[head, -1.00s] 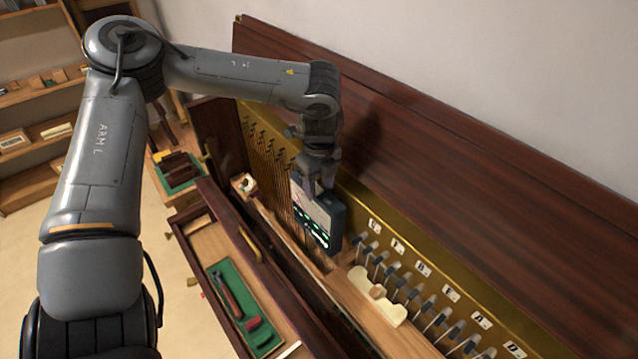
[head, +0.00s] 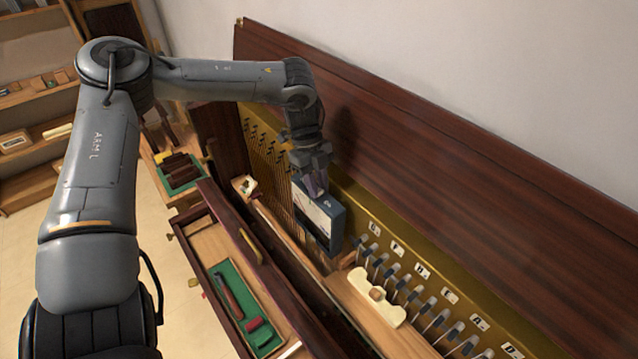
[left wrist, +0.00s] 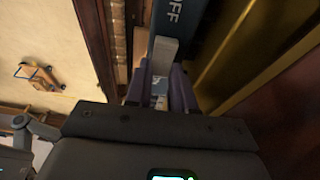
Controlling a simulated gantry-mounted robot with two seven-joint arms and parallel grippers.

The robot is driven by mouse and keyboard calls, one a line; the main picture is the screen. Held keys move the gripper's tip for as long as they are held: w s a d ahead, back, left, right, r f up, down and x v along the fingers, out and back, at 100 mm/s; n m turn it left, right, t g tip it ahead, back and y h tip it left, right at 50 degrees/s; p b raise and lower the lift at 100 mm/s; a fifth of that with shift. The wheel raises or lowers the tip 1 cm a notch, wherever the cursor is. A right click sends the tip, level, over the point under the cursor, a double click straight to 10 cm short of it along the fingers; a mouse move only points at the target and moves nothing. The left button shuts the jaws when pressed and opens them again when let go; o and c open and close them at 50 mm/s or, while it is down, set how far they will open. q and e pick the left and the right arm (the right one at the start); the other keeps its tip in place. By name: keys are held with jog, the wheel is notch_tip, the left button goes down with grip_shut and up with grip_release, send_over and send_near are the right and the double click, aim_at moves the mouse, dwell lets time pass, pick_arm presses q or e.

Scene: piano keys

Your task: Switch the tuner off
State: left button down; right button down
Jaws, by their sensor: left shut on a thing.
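The tuner (head: 318,217) is a dark blue box with a pale dial face, upright on the wooden ledge beside the strings in the head view. No green lights show on its lower front. My left gripper (head: 315,186) is at its top edge. In the left wrist view, a light grey switch lever (left wrist: 163,52) stands between the purple fingers of my left gripper (left wrist: 161,78), which are shut on it. The tuner's dark top (left wrist: 180,30) carries the letters "OFF" beside the lever. My right gripper is not in view.
A row of grey-topped levers (head: 405,287) with letter cards runs to the right of the tuner. A cream block (head: 377,296) sits in front of them. A drawer with a green tray (head: 243,308) is at the lower left. The dark wooden lid (head: 440,170) rises behind.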

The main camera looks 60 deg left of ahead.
pick_arm(q)
jog(key=shift+a+h, duration=0.1)
jog(key=shift+h, duration=0.3)
jog(key=c, duration=1)
grip_release()
jog(key=shift+o, duration=0.2)
jog(key=shift+r, duration=0.15)
jog(key=v, duration=1)
jog(key=shift+r, duration=0.3)
jog(key=shift+s+a, duration=0.1)
